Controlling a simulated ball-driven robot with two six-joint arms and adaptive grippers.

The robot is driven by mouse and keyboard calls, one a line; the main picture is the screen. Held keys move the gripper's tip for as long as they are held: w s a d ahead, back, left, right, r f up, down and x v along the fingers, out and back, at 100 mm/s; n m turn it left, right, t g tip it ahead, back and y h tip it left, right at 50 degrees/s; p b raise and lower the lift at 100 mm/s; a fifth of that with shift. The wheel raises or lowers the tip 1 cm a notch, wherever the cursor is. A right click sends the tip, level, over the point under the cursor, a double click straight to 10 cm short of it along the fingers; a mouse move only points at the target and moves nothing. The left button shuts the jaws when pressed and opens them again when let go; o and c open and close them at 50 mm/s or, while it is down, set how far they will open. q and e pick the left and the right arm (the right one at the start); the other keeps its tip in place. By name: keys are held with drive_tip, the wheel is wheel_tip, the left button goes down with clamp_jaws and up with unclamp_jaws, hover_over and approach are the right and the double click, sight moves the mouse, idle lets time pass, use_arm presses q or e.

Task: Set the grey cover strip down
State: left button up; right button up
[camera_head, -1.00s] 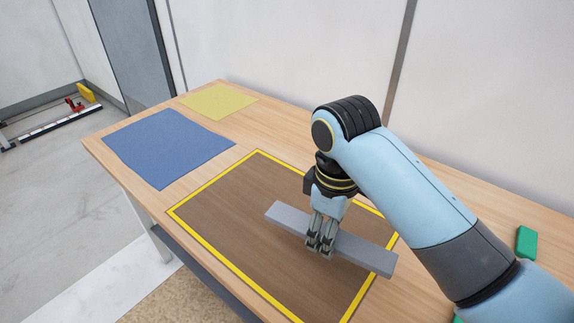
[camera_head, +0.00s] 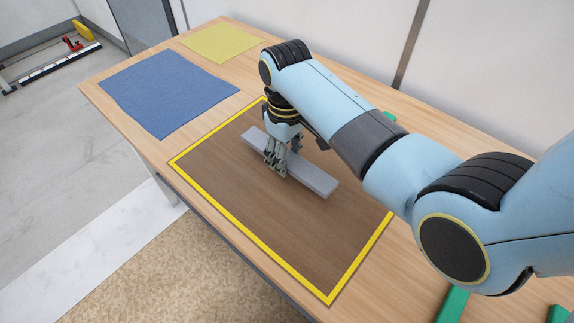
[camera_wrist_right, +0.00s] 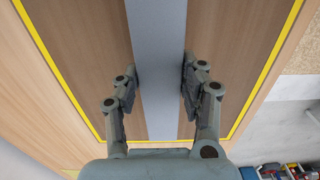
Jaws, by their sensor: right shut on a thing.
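The grey cover strip (camera_head: 316,181) is a long, flat bar lying slantwise across the brown area, inside its yellow outline in the head view. My right gripper (camera_head: 273,172) points down and is shut on the strip around its middle. In the right wrist view the two fingers (camera_wrist_right: 155,86) stand on either side of the strip (camera_wrist_right: 157,35). I cannot tell whether its underside touches the surface. My left gripper is out of view.
The yellow-edged brown area (camera_head: 285,240) has bare room in front of the strip. A blue mat (camera_head: 168,88) and a yellow mat (camera_head: 221,43) lie at the table's far end. Green pieces (camera_head: 453,304) lie at the near right. A wall runs behind the table.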

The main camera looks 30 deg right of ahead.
sight(287, 157)
drive_tip(key=shift+f, duration=1.75)
drive_tip(key=shift+f, duration=0.15)
drive_tip(key=o, duration=1.2)
wheel_tip(287, 157, up, 12)
drive_tip(key=shift+r+p, duration=0.15)
drive_tip(key=shift+p, duration=0.35)
